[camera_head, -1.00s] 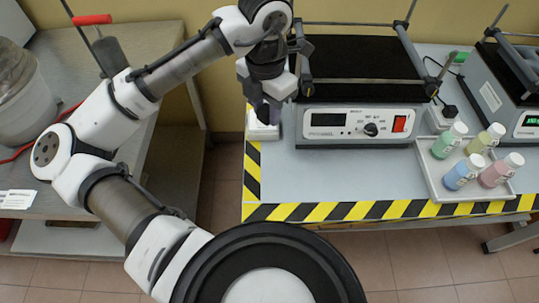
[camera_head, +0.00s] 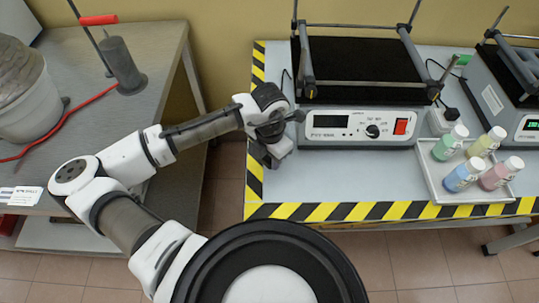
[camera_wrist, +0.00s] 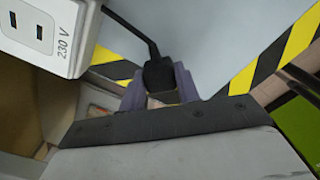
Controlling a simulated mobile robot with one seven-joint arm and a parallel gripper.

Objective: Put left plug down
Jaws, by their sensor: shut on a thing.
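The left plug (camera_wrist: 158,74) is black with a black cable, and it sits between the purple-grey fingers of my gripper (camera_wrist: 160,92) in the wrist view. My gripper is shut on it. In the head view my gripper (camera_head: 268,156) is low at the left end of the striped table (camera_head: 340,180), and the plug is hidden there. A white socket marked 230 V (camera_wrist: 42,30) lies up and left of the plug in the wrist view, apart from it. I cannot tell whether the plug touches the table.
A shaker device (camera_head: 358,128) with a red switch stands just right of my gripper. A tray (camera_head: 432,180) with several coloured bottles is farther right. A second device (camera_head: 492,95) stands beyond. The table's front strip between gripper and tray is clear.

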